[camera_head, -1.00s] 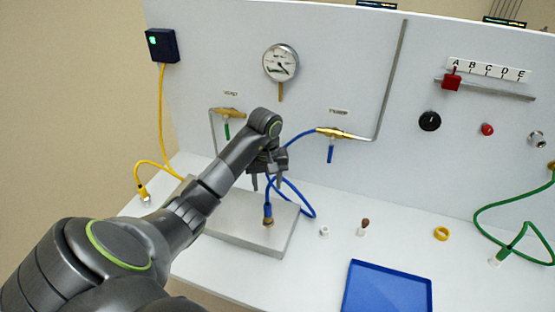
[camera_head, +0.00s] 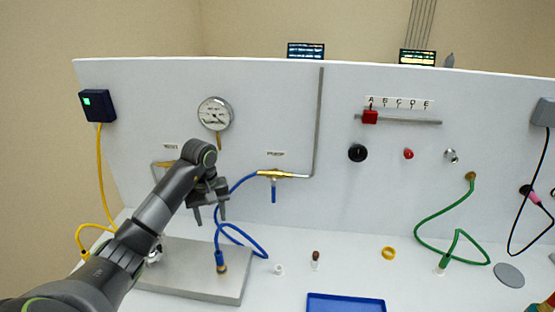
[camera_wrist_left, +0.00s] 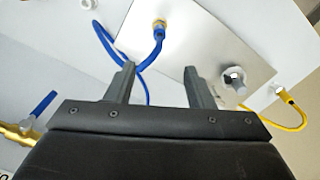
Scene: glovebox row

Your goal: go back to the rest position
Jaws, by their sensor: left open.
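My left gripper (camera_head: 209,217) is open and empty, in front of the white panel and above the grey metal plate (camera_head: 190,283). In the left wrist view its two fingers (camera_wrist_left: 160,85) stand apart with nothing between them. The blue hose (camera_head: 232,225) has its end fitting upright on the plate, just beside and below the gripper; it also shows in the left wrist view (camera_wrist_left: 156,45). My left arm covers part of the plate and the left valve. My right gripper is not in view.
A blue tray (camera_head: 346,303) lies at the front. A small white part (camera_head: 279,269), a brown-topped vial (camera_head: 315,260) and a yellow ring (camera_head: 389,253) stand on the bench. A green hose (camera_head: 435,220) hangs at right. A gauge (camera_head: 215,113) and a red slider (camera_head: 370,117) are on the panel.

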